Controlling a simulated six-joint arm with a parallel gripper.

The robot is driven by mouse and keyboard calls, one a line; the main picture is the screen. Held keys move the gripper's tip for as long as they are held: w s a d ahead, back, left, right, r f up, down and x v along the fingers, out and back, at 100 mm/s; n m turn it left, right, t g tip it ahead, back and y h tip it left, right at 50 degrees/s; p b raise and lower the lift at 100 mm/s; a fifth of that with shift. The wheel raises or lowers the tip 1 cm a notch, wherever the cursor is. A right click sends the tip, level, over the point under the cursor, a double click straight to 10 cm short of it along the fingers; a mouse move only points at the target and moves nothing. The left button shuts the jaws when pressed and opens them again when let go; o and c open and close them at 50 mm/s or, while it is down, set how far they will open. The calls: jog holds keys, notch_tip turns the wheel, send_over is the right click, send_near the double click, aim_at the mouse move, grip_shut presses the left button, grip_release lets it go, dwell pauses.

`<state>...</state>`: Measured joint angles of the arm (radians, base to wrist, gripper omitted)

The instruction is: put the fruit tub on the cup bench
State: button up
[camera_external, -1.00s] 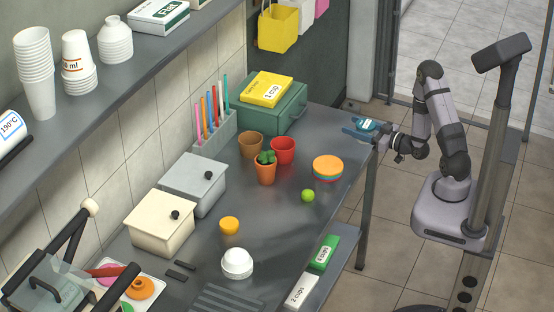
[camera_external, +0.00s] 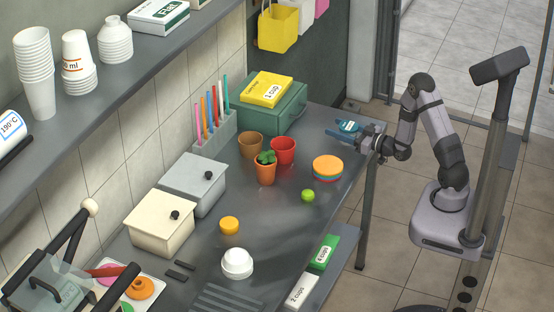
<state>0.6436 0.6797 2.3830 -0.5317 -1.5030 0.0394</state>
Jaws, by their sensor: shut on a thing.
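My gripper (camera_external: 345,134) has blue fingers and is at the far right end of the long grey bench (camera_external: 335,205), near the bench's back corner. It is shut on a small blue tub with a pale label (camera_external: 348,126), probably the fruit tub. The tub appears to be over the bench's end; whether it touches the top cannot be told. The fingers partly hide it. I take the long grey bench as the cup bench, though no label on it confirms this.
A green box (camera_external: 288,112) with a yellow pack stands left of the gripper. Bare bench lies between the red pot and gripper.

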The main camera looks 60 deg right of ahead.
jog(key=shift+w+d+f, duration=0.15)
jog(key=shift+w+f, duration=0.9)
jog(key=shift+w, duration=0.3)
jog(key=shift+f, duration=0.2)
jog(key=o, duration=1.2)
jog(key=shift+r, duration=0.1)
